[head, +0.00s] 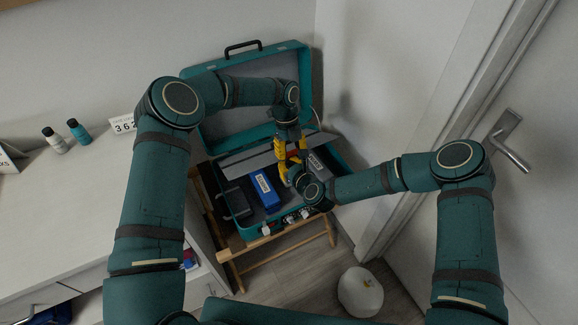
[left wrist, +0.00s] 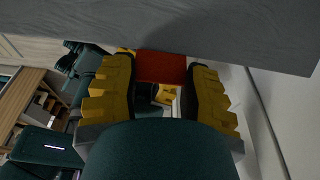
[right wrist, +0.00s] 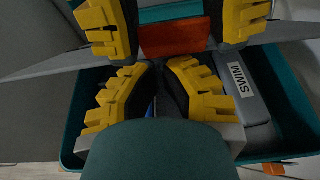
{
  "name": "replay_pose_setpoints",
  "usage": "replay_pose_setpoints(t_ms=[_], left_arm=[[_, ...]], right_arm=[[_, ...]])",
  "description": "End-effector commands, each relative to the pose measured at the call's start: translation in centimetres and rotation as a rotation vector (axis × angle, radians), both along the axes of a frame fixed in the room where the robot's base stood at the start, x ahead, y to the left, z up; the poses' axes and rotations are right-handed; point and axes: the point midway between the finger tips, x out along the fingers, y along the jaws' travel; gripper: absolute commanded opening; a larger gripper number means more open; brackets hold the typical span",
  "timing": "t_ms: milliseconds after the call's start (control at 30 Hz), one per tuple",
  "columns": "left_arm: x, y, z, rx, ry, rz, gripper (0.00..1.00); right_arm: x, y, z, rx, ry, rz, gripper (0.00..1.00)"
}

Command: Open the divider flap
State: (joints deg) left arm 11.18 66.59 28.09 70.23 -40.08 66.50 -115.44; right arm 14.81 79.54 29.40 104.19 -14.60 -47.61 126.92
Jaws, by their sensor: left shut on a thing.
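The divider flap (head: 245,161) is a long grey panel lying across the open teal case (head: 345,160). It also fills the top of the left wrist view (left wrist: 225,28). A red tab (left wrist: 161,67) is at its edge and also shows in the right wrist view (right wrist: 175,40). My left gripper (head: 280,150) reaches down from above and is shut on the red tab, one yellow finger at each side. My right gripper (right wrist: 158,65) is just below the tab, its fingertips close together with nothing seen between them. In the head view its wrist partly hides it.
In the case are a blue box (head: 264,190), a dark box (head: 236,204) and a grey box labelled SWIM (right wrist: 243,78). The case stands on a wooden rack (head: 275,239). A white desk (head: 60,215) is at left, a door (head: 520,190) at right, a white bin (head: 360,292) on the floor.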

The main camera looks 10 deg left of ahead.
Motion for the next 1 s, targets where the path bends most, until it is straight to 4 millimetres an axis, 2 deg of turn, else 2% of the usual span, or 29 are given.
replay_pose_setpoints(t_ms=[133, 367, 400, 467, 833, 1000], left_arm=[[0.0, 0.1, -0.1, 0.001, -0.001, 0.001, 0.05], [-0.1, 0.0, -0.2, 0.001, 0.003, -0.001, 0.05], [-0.1, 0.0, -0.3, 0.001, 0.003, -0.001, 0.65], [-0.1, 0.0, -0.2, 0.001, 0.003, -0.001, 0.85], [0.1, 0.1, 0.2, 0.000, 0.000, 0.000, 0.85], [0.5, 0.3, 2.2, 0.000, -0.003, 0.001, 0.85]], right_arm=[[0.5, 0.3, 1.0, 0.003, -0.002, -0.002, 0.00], [0.6, 0.4, 1.3, 0.004, -0.009, 0.000, 0.00], [0.7, 0.4, 1.4, 0.005, -0.010, 0.000, 0.00], [0.6, 0.4, 1.3, 0.004, -0.008, -0.001, 0.00], [0.5, 0.3, 1.0, 0.002, -0.002, 0.000, 0.00], [0.5, 0.3, 1.0, 0.001, -0.002, 0.000, 0.00]])
